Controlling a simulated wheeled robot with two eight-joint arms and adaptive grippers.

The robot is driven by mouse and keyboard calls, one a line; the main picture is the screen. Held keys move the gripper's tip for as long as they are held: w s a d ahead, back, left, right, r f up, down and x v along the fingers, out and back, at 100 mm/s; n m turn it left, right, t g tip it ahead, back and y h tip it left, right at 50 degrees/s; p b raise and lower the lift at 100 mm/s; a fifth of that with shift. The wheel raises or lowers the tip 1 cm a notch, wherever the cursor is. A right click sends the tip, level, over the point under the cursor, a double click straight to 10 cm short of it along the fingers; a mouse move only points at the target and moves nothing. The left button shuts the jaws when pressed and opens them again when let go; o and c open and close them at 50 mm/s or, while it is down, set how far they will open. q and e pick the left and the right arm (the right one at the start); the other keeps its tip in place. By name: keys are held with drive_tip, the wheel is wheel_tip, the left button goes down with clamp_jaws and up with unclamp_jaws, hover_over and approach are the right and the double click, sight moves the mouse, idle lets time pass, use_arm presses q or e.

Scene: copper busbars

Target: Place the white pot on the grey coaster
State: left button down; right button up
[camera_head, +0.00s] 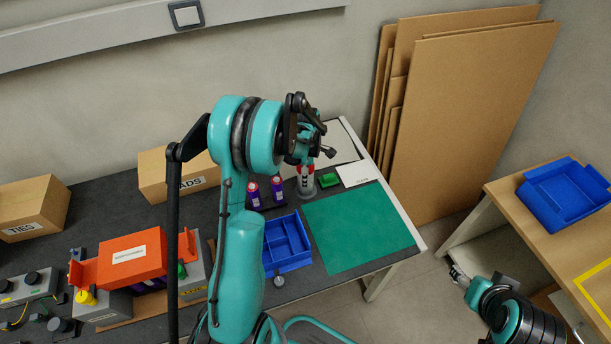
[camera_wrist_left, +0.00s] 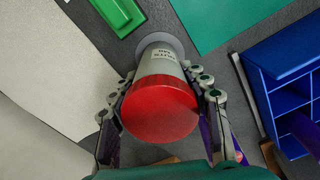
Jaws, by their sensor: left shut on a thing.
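The white pot (camera_wrist_left: 158,66) has a red lid (camera_wrist_left: 160,108) and dark lettering on its side. In the left wrist view it stands between the two fingers of my left gripper (camera_wrist_left: 160,88), which is shut on it. The grey coaster (camera_wrist_left: 173,44) shows as a round rim around the pot's far end. In the head view the pot (camera_head: 306,181) is partly hidden by my left gripper (camera_head: 306,162), with the coaster (camera_head: 307,194) at its foot. I cannot tell whether pot and coaster touch. My right gripper (camera_head: 458,274) is away from the table; its jaw state is unclear.
A green block (camera_head: 329,180) and a white card (camera_head: 358,174) lie right of the pot. Purple bottles (camera_head: 254,194) stand to its left. A blue divided tray (camera_head: 290,262) and green mat (camera_head: 362,228) are nearer. Cardboard sheets (camera_head: 465,110) lean beyond the table edge.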

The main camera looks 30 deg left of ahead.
use_arm(q)
drive_tip(key=shift+f, duration=0.15)
drive_tip(key=c, duration=0.7)
unclamp_jaws()
drive_tip(key=shift+c, duration=0.2)
